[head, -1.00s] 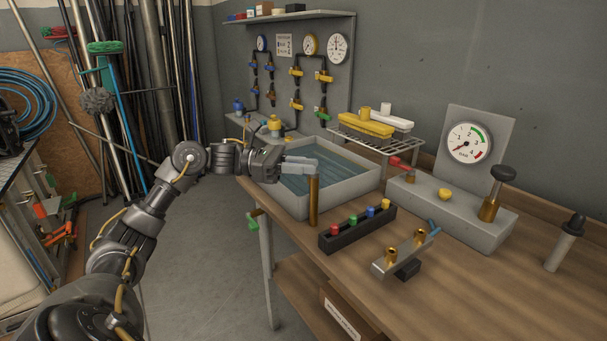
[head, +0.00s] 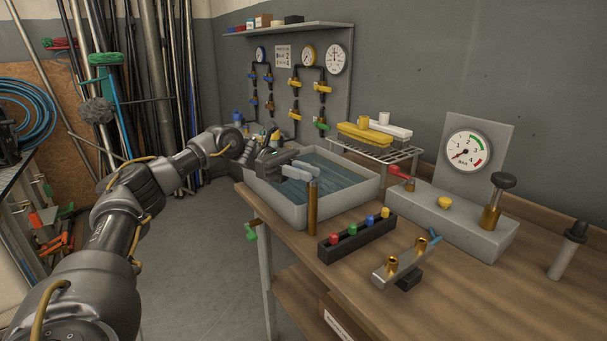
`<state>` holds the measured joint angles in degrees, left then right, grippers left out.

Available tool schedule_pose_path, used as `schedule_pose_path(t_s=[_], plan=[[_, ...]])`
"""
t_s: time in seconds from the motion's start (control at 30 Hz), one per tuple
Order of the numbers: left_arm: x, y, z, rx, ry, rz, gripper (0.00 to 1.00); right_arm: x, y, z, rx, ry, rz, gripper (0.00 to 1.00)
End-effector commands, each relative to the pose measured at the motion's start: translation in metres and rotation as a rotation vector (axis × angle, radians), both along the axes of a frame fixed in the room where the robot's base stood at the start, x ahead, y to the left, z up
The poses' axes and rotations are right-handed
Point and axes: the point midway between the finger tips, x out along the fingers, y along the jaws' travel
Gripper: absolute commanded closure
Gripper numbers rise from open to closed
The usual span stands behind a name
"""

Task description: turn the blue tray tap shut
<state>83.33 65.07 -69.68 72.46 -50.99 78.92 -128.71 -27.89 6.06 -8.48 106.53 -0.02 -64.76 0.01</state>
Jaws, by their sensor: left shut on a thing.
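The water-filled grey tray (head: 352,196) stands on the wooden bench. A brass post (head: 312,208) rises upright at its near corner. My left gripper (head: 304,172) reaches in from the left over the tray, with its pale fingers at the top of this post. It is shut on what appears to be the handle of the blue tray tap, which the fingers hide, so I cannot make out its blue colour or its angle. My right gripper is not in view.
A black rack of coloured knobs (head: 356,239), a metal bar with brass fittings and a blue lever (head: 405,264), and a grey gauge block (head: 450,218) stand to the right. A wire rack (head: 385,150) stands behind the tray.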

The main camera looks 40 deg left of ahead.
Motion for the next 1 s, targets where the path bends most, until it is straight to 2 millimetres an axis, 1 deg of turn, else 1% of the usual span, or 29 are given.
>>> schedule_pose_path(t_s=[0.03,0.5,1.0], plan=[[0.001,0.0,0.003,0.001,-0.008,-0.019,1.0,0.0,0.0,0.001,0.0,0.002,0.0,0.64],[0.004,-0.001,0.001,0.001,-0.004,-0.162,1.0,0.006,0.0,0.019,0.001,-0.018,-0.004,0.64],[0.005,-0.001,0.001,-0.001,-0.003,-0.197,1.0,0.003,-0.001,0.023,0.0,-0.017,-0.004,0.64]])
